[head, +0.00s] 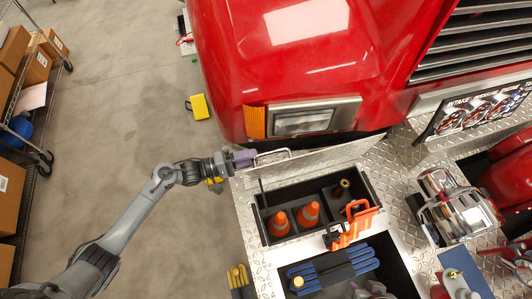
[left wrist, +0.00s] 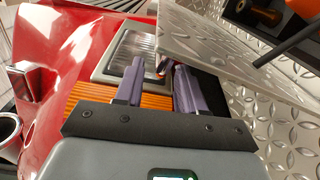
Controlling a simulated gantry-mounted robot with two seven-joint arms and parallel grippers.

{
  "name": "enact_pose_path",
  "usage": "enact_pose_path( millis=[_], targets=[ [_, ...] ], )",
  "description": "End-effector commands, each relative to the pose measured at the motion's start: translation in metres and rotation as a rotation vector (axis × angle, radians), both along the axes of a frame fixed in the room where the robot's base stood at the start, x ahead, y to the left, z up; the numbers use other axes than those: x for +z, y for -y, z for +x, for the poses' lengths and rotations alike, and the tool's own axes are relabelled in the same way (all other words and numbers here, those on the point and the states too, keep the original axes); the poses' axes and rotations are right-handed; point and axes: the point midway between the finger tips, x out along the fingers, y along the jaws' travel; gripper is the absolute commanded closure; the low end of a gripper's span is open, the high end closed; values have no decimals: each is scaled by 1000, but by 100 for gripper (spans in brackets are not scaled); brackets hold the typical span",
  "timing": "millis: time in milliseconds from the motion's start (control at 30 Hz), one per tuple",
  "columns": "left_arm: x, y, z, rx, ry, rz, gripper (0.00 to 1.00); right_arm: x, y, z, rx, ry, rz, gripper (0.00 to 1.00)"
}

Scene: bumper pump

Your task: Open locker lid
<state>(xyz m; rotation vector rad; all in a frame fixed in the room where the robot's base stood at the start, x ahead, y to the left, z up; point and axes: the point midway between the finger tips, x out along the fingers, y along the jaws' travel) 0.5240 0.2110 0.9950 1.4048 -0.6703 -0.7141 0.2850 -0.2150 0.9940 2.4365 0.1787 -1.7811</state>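The diamond-plate locker lid (head: 325,154) is raised at the bumper side of the locker (head: 258,218), whose inside shows. The lid also shows in the left wrist view (left wrist: 235,45). A thin metal handle (head: 273,155) sits at the lid's left part. My left gripper (head: 246,158) is at the left end of this handle. In the left wrist view, its two purple fingers (left wrist: 158,80) are apart, beside the lid's edge. A small shiny part shows near the fingertips, but I cannot tell whether they touch it. My right gripper is not in view.
Grey floor (head: 120,110) is clear at left.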

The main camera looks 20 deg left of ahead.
Motion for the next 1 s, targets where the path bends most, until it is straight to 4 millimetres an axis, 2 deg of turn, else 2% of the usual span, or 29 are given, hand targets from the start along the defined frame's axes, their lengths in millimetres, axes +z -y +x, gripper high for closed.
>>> enact_pose_path(
  millis=[100,300,500,800,1000],
  targets=[
    [1,16,13,-2,2,-2,61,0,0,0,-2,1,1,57],
    [0,35,28,-1,2,-1,61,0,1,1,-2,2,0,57],
    [0,43,34,-1,1,1,61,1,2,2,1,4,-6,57],
    [0,44,34,-1,1,1,61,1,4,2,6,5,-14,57],
    [0,44,34,-1,1,1,92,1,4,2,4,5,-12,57]
  ],
)
